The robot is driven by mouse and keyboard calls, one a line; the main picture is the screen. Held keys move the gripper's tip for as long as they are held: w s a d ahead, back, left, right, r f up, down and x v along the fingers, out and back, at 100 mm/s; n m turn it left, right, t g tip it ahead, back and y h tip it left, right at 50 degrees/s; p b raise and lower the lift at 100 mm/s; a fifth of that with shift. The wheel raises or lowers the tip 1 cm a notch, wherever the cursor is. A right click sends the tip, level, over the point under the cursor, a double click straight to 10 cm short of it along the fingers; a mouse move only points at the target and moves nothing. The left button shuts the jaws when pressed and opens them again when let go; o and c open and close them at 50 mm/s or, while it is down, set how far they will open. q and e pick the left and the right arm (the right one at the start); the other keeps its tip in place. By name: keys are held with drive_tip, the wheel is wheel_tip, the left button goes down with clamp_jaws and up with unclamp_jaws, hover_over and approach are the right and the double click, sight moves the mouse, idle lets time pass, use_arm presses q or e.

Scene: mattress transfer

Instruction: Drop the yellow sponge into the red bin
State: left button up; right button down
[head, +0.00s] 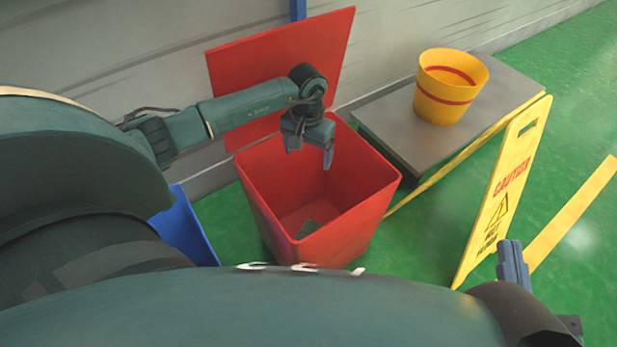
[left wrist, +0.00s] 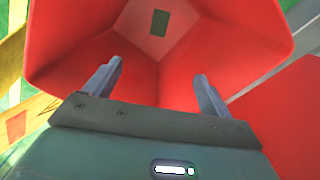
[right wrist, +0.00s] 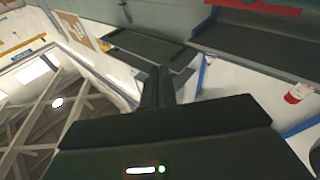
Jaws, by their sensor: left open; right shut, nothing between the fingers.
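The red bin (head: 350,205) stands open in the middle of the head view, its red lid (head: 285,60) raised behind it. My left gripper (head: 310,150) is open and empty over the bin opening. In the left wrist view its spread fingers (left wrist: 159,72) point into the red bin (left wrist: 75,55). A small dark grey-green rectangular piece (head: 307,229) lies on the bin floor and also shows in the left wrist view (left wrist: 160,22). I see no yellow face on it, so I cannot tell whether it is the sponge. My right gripper (head: 513,265) is shut and empty at lower right.
A yellow bucket with red bands (head: 447,107) stands on a grey-topped platform (head: 385,125) right of the bin. A yellow caution sign (head: 495,205) stands in front of it. A blue object (head: 188,232) is left of the bin. Green floor is free at far right.

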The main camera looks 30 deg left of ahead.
use_arm(q)
wheel_tip(320, 180, up, 11)
drive_tip(key=p, duration=0.3)
use_arm(e)
drive_tip(key=shift+s+d+f+n+g+h, duration=0.25)
drive_tip(key=shift+d+f+n+g+h, duration=0.1)
drive_tip(key=shift+f+n, duration=0.1)
use_arm(q)
drive_tip(key=shift+r, duration=0.1)
